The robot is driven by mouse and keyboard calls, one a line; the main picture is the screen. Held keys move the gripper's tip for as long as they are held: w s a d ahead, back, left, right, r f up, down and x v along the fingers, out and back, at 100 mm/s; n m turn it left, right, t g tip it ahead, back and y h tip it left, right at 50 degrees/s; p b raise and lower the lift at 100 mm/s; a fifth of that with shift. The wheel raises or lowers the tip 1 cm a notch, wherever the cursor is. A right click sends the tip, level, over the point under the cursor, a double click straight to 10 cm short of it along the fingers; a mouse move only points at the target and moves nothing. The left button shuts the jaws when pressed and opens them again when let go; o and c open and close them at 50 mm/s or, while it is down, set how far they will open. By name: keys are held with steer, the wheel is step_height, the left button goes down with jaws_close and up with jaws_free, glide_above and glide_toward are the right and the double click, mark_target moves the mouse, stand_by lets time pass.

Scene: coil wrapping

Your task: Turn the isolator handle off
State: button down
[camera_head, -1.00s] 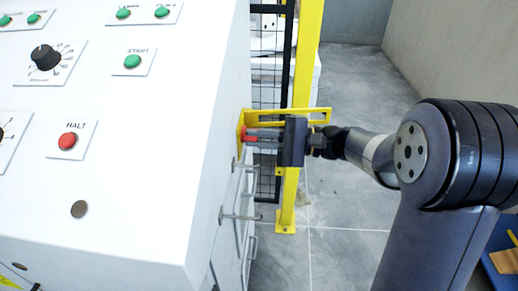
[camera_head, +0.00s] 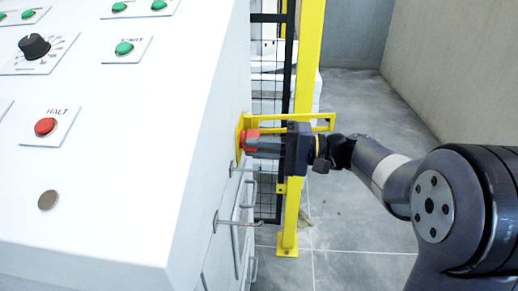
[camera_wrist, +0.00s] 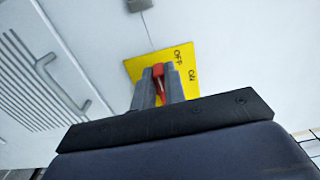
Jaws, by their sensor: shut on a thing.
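The red isolator handle (camera_head: 251,133) sits on a yellow plate (camera_head: 240,130) on the side face of the white cabinet. In the wrist view the handle (camera_wrist: 158,72) shows between the two grey fingers, and the yellow plate (camera_wrist: 137,67) carries the words OFF and ON to the right of the handle. OFF is the word nearer the handle. My gripper (camera_head: 262,147) is shut on the handle and points left at the cabinet; it also shows in the wrist view (camera_wrist: 158,90). The fingers hide part of the handle and plate.
A yellow bracket (camera_head: 325,116) juts out just above my gripper. A yellow post (camera_head: 292,215) and black mesh fence stand behind it. Metal pull handles (camera_head: 237,222) stick out below. The cabinet top (camera_head: 120,190) has several buttons. Grey floor (camera_head: 345,235) is open to the right.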

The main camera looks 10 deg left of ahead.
steer(key=shift+f, duration=0.1)
steer(key=c, duration=1.5)
jaws_free()
steer(key=shift+o, duration=0.2)
steer(key=d+p, duration=0.2)
steer(key=d, duration=0.8)
steer(key=shift+w+d, duration=0.3)
steer(key=shift+d, duration=0.1)
steer(key=a+b, duration=0.1)
steer(key=a, duration=0.9)
steer(key=shift+s+a+b, duration=0.3)
steer(key=shift+a, duration=0.1)
steer(key=shift+d+b, duration=0.1)
steer(key=shift+b, duration=0.25)
